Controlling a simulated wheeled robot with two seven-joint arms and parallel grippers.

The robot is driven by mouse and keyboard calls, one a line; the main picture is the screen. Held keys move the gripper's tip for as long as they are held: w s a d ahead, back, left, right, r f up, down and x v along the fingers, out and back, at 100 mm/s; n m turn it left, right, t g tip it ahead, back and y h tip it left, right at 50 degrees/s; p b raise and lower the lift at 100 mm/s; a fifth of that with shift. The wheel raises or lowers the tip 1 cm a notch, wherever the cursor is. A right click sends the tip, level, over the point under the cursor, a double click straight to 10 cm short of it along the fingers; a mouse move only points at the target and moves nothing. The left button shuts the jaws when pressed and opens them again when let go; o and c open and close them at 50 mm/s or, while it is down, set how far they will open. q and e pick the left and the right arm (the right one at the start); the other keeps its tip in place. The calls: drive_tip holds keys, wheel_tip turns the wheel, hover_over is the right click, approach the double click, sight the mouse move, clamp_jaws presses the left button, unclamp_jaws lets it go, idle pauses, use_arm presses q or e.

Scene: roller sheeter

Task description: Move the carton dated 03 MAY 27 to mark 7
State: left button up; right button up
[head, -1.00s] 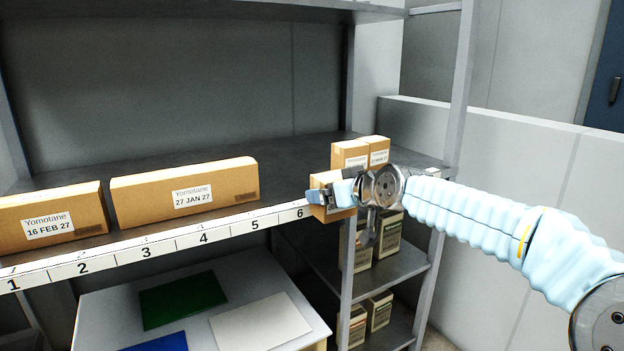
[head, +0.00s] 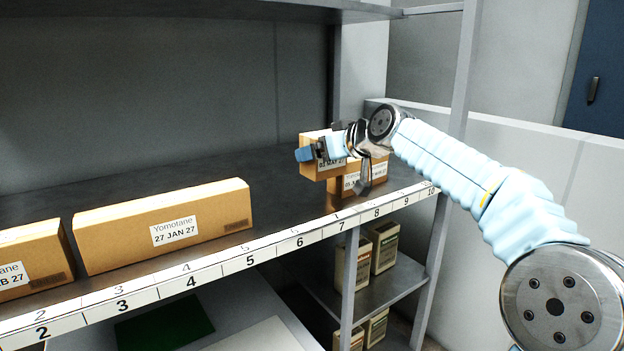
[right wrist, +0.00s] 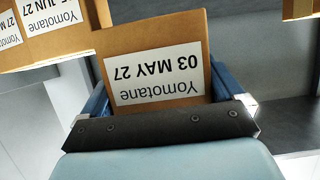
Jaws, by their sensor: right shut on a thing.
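The carton dated 03 MAY 27 (head: 314,141) is a small brown box with a white label. My right gripper (head: 322,151) is shut on it and holds it raised above the shelf, in front of other cartons. In the right wrist view the carton (right wrist: 160,75) sits between the blue fingers of the gripper (right wrist: 165,95), and its label reads upside down. Mark 7 (head: 342,228) is on the white number strip along the shelf's front edge, below and a little right of the held carton. My left gripper is not in view.
Other cartons (head: 371,182) stand on the shelf right behind the held one, partly hidden. The long 27 JAN 27 carton (head: 165,226) and a 16 FEB 27 carton (head: 28,262) stand to the left. Shelf surface (head: 285,205) between is clear. A shelf post (head: 347,280) stands below the strip.

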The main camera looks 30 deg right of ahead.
drive_tip(key=w+f, duration=0.3)
drive_tip(key=shift+a+f, duration=0.25)
drive_tip(key=shift+f, duration=0.15)
drive_tip(key=f, duration=0.1)
drive_tip(key=f+b, duration=0.1)
drive_tip(key=f, duration=0.1)
drive_tip(key=shift+w+f, duration=0.2)
drive_tip(key=shift+w, duration=0.15)
drive_tip(key=shift+f, duration=0.25)
drive_tip(key=shift+f+b, duration=0.15)
drive_tip(key=shift+b, duration=0.2)
drive_tip(key=o, duration=0.8)
drive_tip(key=shift+a, duration=0.1)
drive_tip(key=shift+c, duration=0.2)
